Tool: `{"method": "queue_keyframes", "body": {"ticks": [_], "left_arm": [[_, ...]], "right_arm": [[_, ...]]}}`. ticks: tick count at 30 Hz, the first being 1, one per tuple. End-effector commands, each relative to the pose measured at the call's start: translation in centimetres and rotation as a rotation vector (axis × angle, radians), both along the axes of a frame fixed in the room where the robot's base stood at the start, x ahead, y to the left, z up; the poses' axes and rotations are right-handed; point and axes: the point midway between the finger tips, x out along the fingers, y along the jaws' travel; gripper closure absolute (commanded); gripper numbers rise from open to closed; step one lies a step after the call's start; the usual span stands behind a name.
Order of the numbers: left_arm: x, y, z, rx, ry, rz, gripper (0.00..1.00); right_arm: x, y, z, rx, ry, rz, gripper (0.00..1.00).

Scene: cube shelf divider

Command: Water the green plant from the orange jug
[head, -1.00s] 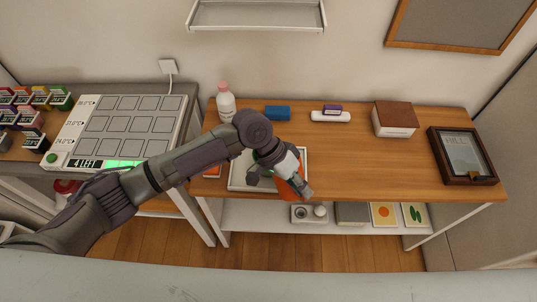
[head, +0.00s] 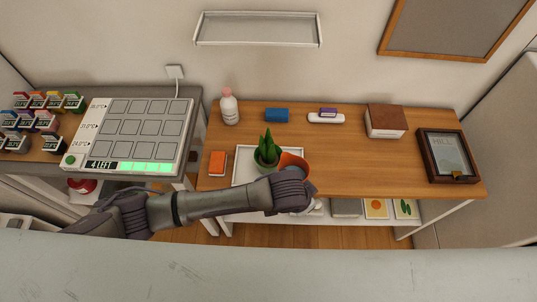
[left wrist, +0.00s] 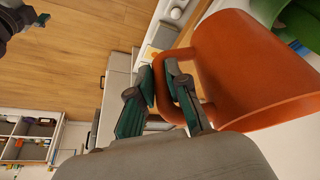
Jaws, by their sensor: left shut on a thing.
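The green plant (head: 267,151) stands in a green pot on a white tray (head: 240,176) on the wooden table. The orange jug (head: 292,160) is close to the pot's right side, mostly hidden behind my left wrist in the head view. In the left wrist view, the jug (left wrist: 255,70) fills the right side, with green parts (left wrist: 300,22) just beyond it. My left gripper (left wrist: 161,92) is shut on the jug at its handle side. I cannot tell how far the jug tilts, and no water shows. A dark part at the upper left looks like my right gripper (left wrist: 32,20); its jaws are unclear.
An orange box (head: 217,163) lies left of the tray. A white bottle (head: 229,107), a blue item (head: 277,115) and a brown-topped box (head: 385,121) stand at the back. A framed picture (head: 447,156) is at the right. The table's middle right is clear.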

Motion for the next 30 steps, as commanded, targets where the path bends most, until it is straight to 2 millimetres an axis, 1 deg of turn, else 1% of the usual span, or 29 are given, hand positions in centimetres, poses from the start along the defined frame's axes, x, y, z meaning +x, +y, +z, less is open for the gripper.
{"method": "queue_keyframes", "body": {"ticks": [1,7,10,16,24,30], "left_arm": [[-0.3,-0.2,-0.8,0.013,-0.024,-0.004,1.00],[-0.1,-0.1,-0.7,0.015,-0.031,-0.001,1.00],[-0.4,-0.3,-0.5,0.015,-0.029,-0.002,1.00],[-2.1,-1.2,0.8,0.011,-0.028,-0.002,1.00],[-4.4,-2.4,2.5,0.012,-0.027,-0.002,1.00],[-5.4,-2.9,3.3,0.014,-0.028,-0.001,1.00]], "right_arm": [[0.0,0.0,-0.4,0.000,0.000,0.000,0.00],[-0.1,0.1,-0.4,0.001,0.001,0.000,0.00],[-0.1,0.1,-0.3,0.001,0.001,0.000,0.00],[-0.1,0.1,0.0,0.002,0.001,0.000,0.00],[-0.1,0.2,-0.1,0.003,0.002,-0.001,0.00],[-0.1,0.2,-0.1,0.003,0.002,-0.001,0.00]]}}
